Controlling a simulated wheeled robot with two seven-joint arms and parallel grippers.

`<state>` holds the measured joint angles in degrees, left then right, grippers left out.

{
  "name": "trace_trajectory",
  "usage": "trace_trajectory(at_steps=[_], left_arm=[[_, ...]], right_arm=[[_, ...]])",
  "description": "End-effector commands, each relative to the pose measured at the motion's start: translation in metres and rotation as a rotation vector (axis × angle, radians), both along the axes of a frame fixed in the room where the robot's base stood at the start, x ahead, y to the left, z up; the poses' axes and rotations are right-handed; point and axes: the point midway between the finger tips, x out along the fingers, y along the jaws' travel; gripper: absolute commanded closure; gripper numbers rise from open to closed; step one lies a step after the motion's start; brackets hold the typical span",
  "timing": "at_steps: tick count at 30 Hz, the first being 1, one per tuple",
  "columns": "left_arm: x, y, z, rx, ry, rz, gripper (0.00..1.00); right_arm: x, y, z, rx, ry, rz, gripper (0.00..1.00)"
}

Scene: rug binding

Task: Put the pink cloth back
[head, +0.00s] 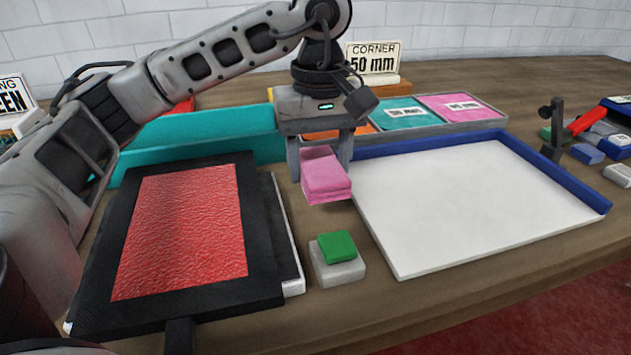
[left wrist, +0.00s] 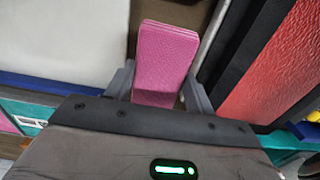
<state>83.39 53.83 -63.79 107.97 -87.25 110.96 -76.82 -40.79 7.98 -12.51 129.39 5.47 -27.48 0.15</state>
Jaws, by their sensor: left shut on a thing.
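The pink cloth (head: 325,178) is a folded, layered block. My left gripper (head: 320,170) is shut on it, with one finger on each side, and points down between the red panel and the white board. In the left wrist view the pink cloth (left wrist: 165,58) sticks out past the fingers of the left gripper (left wrist: 158,88). At the back stands a tray (head: 425,128) with labelled orange, teal and pink sections. The pink section (head: 462,108) is at its right end; the left gripper partly hides the orange section (head: 340,132). My right gripper is not in view.
A black-framed red panel (head: 185,228) lies left, a white board (head: 470,200) with blue edges right. A green block on a grey pad (head: 338,274) sits between them, near the front. A "CORNER 50 mm" sign (head: 373,57) stands behind; small blocks (head: 587,153) lie far right.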

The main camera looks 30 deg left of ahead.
Motion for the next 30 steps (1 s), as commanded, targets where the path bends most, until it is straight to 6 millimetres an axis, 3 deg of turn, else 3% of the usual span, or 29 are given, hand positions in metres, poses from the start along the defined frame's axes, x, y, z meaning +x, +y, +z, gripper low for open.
trace_trajectory(at_steps=[4,9,22,23,25,30], left_arm=[[0.008,0.014,-0.02,0.002,0.005,0.005,0.68],[0.007,0.013,-0.044,0.001,0.003,0.001,0.68],[0.007,0.012,-0.052,0.0,0.0,0.001,0.68],[0.007,0.012,-0.052,0.001,0.001,0.002,0.44],[0.007,0.012,-0.051,0.001,0.001,0.002,0.24],[0.007,0.012,-0.051,0.001,0.001,0.001,0.24]], right_arm=[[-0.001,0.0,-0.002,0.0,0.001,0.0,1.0],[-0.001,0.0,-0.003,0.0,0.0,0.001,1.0],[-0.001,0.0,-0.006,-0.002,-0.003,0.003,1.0],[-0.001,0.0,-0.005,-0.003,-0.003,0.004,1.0],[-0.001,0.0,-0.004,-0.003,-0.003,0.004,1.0],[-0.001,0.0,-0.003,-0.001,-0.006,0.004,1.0]])
